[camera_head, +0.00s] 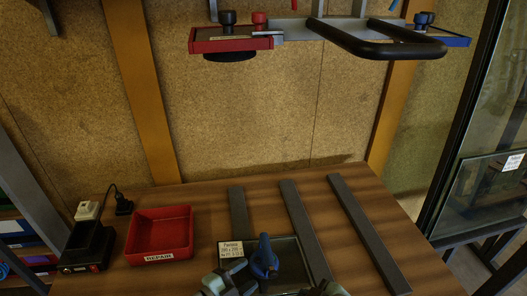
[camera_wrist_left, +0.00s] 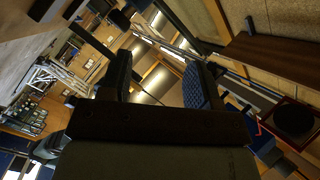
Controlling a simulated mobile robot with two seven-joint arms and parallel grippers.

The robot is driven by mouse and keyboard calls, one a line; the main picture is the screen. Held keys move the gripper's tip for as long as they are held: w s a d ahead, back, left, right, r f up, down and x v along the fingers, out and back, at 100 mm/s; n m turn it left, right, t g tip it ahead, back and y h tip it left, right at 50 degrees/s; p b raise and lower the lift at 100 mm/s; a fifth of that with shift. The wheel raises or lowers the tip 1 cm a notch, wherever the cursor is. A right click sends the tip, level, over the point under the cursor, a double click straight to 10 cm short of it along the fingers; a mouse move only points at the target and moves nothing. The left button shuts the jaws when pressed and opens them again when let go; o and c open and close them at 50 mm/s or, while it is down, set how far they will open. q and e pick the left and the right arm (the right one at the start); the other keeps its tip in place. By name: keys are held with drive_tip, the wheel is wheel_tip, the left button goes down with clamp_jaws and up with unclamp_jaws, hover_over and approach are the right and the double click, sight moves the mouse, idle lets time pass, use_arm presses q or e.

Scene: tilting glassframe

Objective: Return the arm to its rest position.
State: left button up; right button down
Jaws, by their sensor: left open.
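My left gripper (camera_head: 230,283) shows at the bottom edge of the head view, beside a blue-handled tool that stands on a dark pane. In the left wrist view its two fingers (camera_wrist_left: 158,72) stand apart, with nothing between them. A grey piece at the bottom edge of the head view, right of the pane, may be part of my right gripper (camera_head: 325,289); its fingers cannot be made out. The blue-handled tool (camera_head: 264,258) is upright, and I see no finger closed on it.
A red bin (camera_head: 161,234) and a black device (camera_head: 88,247) stand on the left of the wooden table (camera_head: 340,245). Dark strips (camera_head: 368,232) lie across it. A red holder (camera_head: 231,40) and a black bar handle (camera_head: 375,45) hang above. A glass frame (camera_head: 485,180) stands at right.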

use_arm(q)
drive_tip(key=s+a+f+n+y+p, duration=0.1)
drive_tip(key=s+a+f+n+y, duration=0.2)
drive_tip(key=s+a+n, duration=0.4)
drive_tip(key=s+a+f+n+y+p, duration=0.2)
drive_tip(key=s+a+f+n+y, duration=0.1)
drive_tip(key=s+a+n+y, duration=0.3)
drive_tip(key=s+a+n, duration=0.2)
drive_tip(key=n, duration=0.1)
drive_tip(key=shift+s+n, duration=0.2)
drive_tip(key=shift+n, duration=0.1)
use_arm(e)
drive_tip(key=s+d+f+m+t+h, duration=0.3)
drive_tip(key=s+d+f+m, duration=0.4)
drive_tip(key=s+d+m, duration=0.1)
drive_tip(key=shift+s+d+m, duration=0.4)
drive_tip(key=shift+s+d, duration=0.2)
drive_tip(key=shift+d, duration=0.25)
drive_tip(key=shift+f, duration=0.1)
